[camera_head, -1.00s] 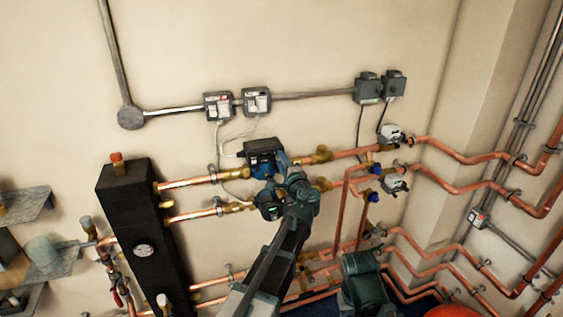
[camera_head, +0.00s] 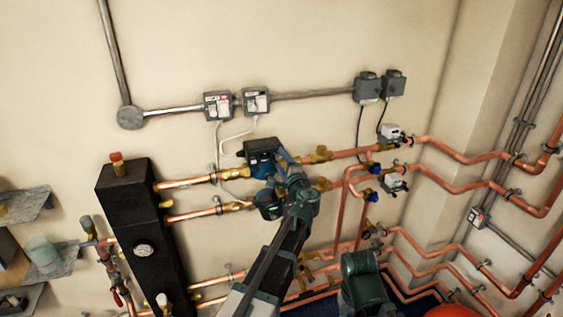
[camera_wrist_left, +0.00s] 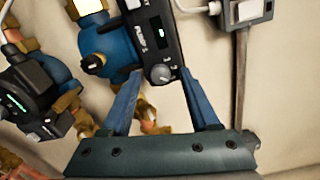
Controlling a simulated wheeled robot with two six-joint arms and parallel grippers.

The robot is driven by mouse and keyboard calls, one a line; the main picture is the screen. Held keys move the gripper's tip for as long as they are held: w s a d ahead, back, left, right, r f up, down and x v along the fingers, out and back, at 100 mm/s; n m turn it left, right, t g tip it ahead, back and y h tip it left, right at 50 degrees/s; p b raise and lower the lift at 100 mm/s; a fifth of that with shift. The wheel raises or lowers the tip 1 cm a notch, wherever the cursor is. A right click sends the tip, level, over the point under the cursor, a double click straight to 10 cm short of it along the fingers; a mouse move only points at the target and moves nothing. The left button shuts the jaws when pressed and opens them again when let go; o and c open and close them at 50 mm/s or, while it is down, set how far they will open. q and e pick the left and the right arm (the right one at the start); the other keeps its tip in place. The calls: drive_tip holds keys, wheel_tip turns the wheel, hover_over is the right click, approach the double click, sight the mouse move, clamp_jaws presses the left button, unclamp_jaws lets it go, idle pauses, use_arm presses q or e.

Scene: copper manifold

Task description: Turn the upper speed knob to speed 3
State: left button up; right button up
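The upper pump (camera_head: 262,146) is on the upper copper pipe, with a blue body and a dark control box. Gaps show between knob and fingers; I cannot tell the depth. In the head view the left gripper (camera_head: 284,165) partly hides the pump. The right gripper is not in view.
A lower pump (camera_head: 268,205) is just below, and shows at left in the left wrist view (camera_wrist_left: 28,95). Copper pipes and brass fittings surround both. A black manifold block (camera_head: 140,215) stands left. Switch boxes (camera_head: 237,102) are on the wall above, with white cables hanging near the pump.

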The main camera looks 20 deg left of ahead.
use_arm(q)
drive_tip(key=v, duration=1.3)
drive_tip(key=shift+s+d, duration=0.25)
drive_tip(key=shift+s, duration=0.05)
drive_tip(key=s+a+f+n+g+h, duration=0.2)
drive_tip(key=s+a+f+n+g, duration=0.3)
drive_tip(key=f, duration=0.4)
drive_tip(key=s+a+f+n+g+h, duration=0.3)
drive_tip(key=s+f+n+g, duration=0.3)
drive_tip(key=s+f, duration=0.3)
drive_tip(key=s+d+f+g+h, duration=0.2)
drive_tip(key=s+d, duration=0.3)
drive_tip(key=d, duration=0.3)
drive_tip(key=s+d+f+m+g+h, duration=0.1)
drive_tip(key=s+d+g, duration=0.1)
drive_tip(key=s+d, duration=0.4)
drive_tip(key=d, duration=0.3)
drive_tip(key=shift+f+h, duration=0.4)
